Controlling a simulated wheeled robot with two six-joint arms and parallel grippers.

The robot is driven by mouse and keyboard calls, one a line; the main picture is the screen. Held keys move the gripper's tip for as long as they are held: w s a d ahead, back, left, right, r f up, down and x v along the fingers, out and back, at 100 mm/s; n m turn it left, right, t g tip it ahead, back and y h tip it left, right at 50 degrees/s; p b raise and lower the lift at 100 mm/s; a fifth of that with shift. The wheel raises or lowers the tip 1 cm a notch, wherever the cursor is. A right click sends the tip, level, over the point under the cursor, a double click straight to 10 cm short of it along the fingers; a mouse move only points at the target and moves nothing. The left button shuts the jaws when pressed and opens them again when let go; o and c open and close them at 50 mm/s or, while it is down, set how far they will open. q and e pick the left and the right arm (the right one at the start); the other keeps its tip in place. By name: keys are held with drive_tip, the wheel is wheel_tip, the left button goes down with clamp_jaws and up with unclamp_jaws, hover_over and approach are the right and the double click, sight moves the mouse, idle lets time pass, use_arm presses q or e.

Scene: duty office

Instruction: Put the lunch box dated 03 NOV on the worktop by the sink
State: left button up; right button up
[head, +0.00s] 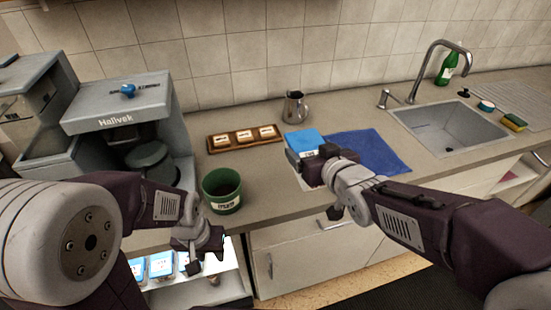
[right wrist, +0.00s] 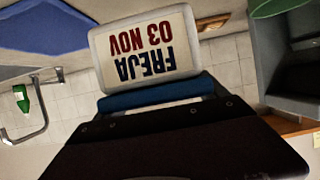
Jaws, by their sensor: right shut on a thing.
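My right gripper (head: 322,154) is shut on a blue lunch box (head: 304,138) over the worktop (head: 262,178), left of the blue mat (head: 368,149). In the right wrist view the box's white face (right wrist: 145,50) reads FREJA 03 NOV, upside down. I cannot tell whether the box touches the worktop. The sink (head: 445,127) is further right, beyond the mat. My left gripper (head: 207,250) looks open and empty, in front of the counter near an open lit compartment with other blue-and-white boxes (head: 161,265).
A dark green pot (head: 221,190) stands near the worktop's front edge. A wooden tray (head: 217,147), a metal jug (head: 294,106) and a grey coffee machine (head: 125,107) are behind it. A sponge (head: 514,122) and a green bottle (head: 447,68) are by the sink.

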drive_tip(key=shift+w+a+f, duration=0.1)
drive_tip(key=shift+w+a, duration=0.1)
drive_tip(key=shift+w, duration=0.35)
drive_tip(key=shift+a+f, duration=0.2)
drive_tip(key=shift+f, duration=0.05)
use_arm(q)
drive_tip(key=shift+w+f+b, duration=0.1)
drive_tip(key=shift+f+b, duration=0.3)
drive_tip(key=shift+b, duration=0.1)
use_arm(e)
drive_tip(key=w+a+f, duration=0.6)
drive_tip(key=w, duration=0.2)
drive_tip(key=shift+w+a, duration=0.15)
drive_tip(key=shift+w, duration=0.05)
